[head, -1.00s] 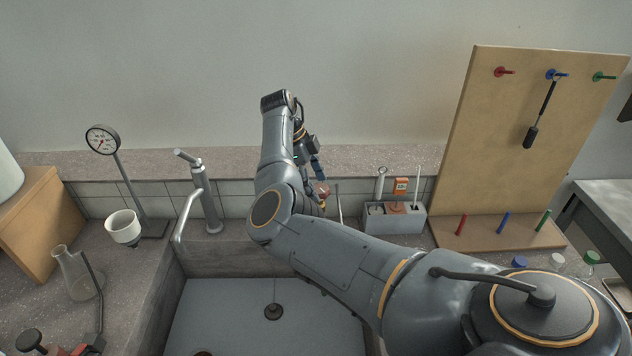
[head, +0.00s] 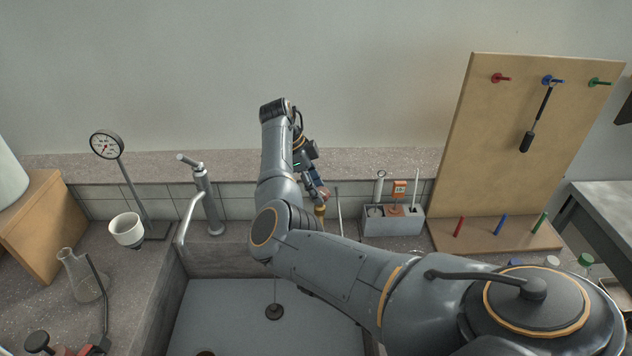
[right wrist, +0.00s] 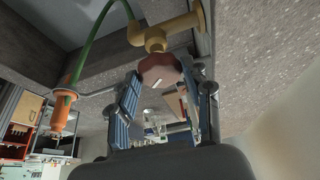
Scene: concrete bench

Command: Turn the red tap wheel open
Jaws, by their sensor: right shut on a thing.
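The red tap wheel (right wrist: 160,70) shows in the right wrist view on a yellow-brass tap (right wrist: 155,38), between the fingers of my right gripper (right wrist: 163,90). The gripper is shut on the wheel, with one blue-padded finger on each side. My left gripper is not in view.
A grey sink (head: 230,310) lies below my right arm. A silver faucet (head: 208,200) stands left of the arm. A grey holder (head: 393,220) with tools stands to the right. A green hose (right wrist: 90,50) hangs from the tap with an orange end piece (right wrist: 60,112).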

